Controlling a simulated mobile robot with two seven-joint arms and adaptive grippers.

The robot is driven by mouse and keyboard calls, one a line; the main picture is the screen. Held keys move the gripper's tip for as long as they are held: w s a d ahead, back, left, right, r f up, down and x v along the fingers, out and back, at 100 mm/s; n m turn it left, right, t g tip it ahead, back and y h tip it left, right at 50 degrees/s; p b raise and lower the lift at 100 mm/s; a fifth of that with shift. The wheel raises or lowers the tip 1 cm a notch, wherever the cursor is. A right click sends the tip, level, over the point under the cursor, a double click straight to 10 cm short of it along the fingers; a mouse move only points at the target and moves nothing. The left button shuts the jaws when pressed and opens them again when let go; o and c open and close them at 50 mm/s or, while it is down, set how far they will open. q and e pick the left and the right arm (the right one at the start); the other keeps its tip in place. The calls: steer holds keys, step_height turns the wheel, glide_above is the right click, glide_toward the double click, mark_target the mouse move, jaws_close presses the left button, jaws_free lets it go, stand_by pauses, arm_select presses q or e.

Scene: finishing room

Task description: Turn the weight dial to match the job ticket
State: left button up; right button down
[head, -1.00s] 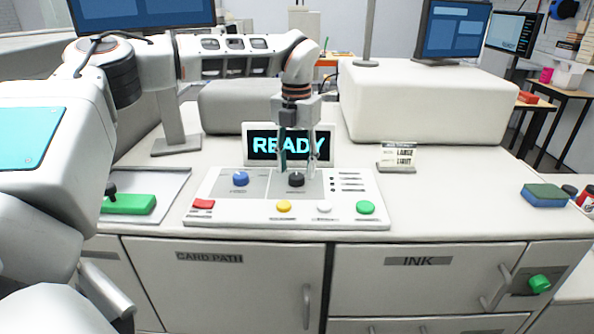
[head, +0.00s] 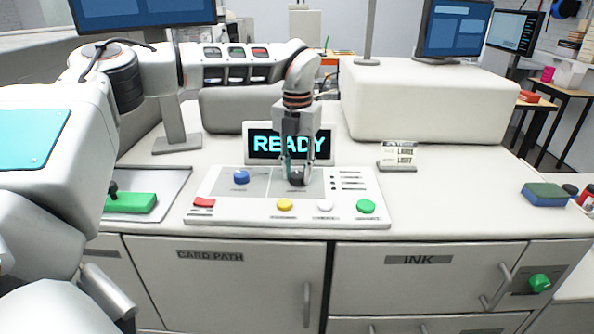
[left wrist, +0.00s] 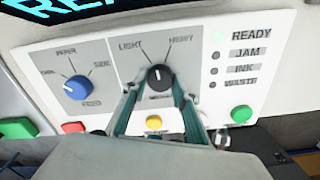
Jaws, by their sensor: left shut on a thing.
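The black weight dial (head: 297,177) is on the right half of the control panel, partly hidden by my left gripper (head: 296,174). The left wrist view shows the dial (left wrist: 159,77) with a white pointer mark towards its top, between the LIGHT and HEAVY labels; a lower label is partly covered. My left gripper's fingers (left wrist: 157,90) are shut on the dial from both sides. The job ticket (head: 398,156) stands on a small holder right of the panel; its lines seem to read LARGE and LIGHT, though blurred. My right gripper is out of view.
The blue dial (head: 240,177) is left of the weight dial. Red (head: 204,202), yellow (head: 285,204), white (head: 324,205) and green (head: 365,206) buttons line the panel's front. The READY screen (head: 262,145) stands behind.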

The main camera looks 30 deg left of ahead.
mark_target(297, 175)
arm_select(q)
steer(key=shift+n, duration=2)
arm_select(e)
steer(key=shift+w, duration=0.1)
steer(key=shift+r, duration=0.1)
arm_select(q)
steer(key=o, duration=1.1)
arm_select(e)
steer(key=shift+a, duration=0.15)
arm_select(q)
steer(key=shift+r, duration=0.1)
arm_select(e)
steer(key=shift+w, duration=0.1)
arm_select(q)
step_height(297, 175, up, 12)
steer(key=shift+f, duration=0.1)
steer(key=shift+s, duration=0.1)
